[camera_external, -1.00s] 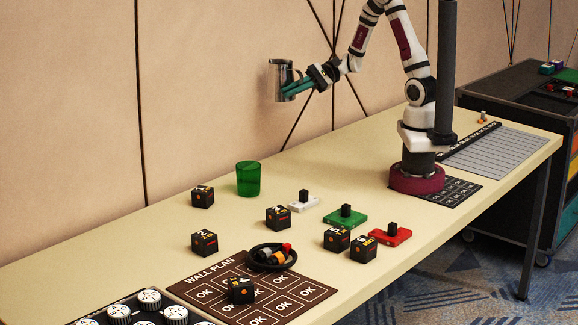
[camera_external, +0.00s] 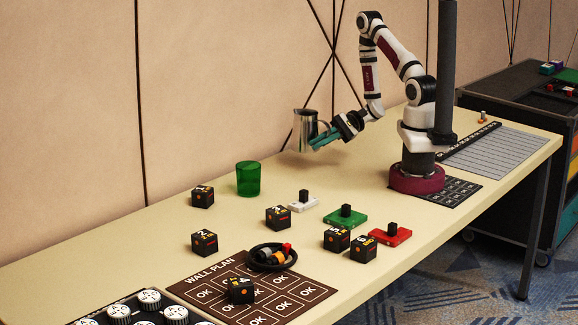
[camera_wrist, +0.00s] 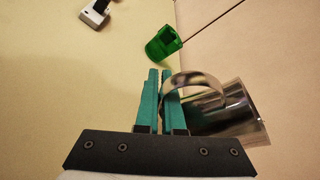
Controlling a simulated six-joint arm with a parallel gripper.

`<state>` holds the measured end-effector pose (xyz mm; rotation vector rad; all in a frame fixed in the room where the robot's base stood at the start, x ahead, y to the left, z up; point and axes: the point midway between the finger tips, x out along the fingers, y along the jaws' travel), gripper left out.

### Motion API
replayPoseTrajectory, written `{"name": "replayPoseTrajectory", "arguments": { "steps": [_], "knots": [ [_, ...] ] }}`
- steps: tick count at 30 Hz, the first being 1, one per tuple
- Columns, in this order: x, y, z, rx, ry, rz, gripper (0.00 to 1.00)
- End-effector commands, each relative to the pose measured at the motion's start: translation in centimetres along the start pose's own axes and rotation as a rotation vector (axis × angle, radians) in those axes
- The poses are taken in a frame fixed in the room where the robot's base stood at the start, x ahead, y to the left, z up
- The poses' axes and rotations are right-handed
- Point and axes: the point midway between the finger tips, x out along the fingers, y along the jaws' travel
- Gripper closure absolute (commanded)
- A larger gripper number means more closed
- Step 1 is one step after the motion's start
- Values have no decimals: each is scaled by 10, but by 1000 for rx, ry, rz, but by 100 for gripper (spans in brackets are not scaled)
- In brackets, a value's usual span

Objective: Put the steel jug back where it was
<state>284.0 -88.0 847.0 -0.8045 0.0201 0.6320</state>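The steel jug (camera_external: 305,130) is in my gripper (camera_external: 322,138), upright and near the wall at the back of the table. In the external view it appears above the table's rear edge; I cannot tell its exact height. In the wrist view my gripper's teal fingers (camera_wrist: 160,100) are close together on the jug's handle loop, with the shiny jug body (camera_wrist: 222,112) to their right. The fingers partly hide the handle.
A green cup (camera_external: 248,179) stands on the table left of the jug.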

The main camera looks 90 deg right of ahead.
Motion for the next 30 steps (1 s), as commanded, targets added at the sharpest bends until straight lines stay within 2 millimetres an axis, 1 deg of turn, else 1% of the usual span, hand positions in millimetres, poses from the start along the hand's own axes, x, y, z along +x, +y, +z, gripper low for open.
{"name": "replayPoseTrajectory", "arguments": {
  "steps": [1,3,6,9,13,23,28,29,30],
  "knots": [
    [12,6,1,2,-5,6,100],
    [25,10,-1,2,-3,4,100],
    [34,15,-3,1,-1,3,100],
    [40,27,-16,4,2,1,100],
    [45,39,-29,1,2,0,100],
    [46,41,-32,-1,2,0,100],
    [46,42,-32,0,2,0,70],
    [46,42,-32,0,2,0,65],
    [46,42,-32,0,2,0,65]
  ]
}}
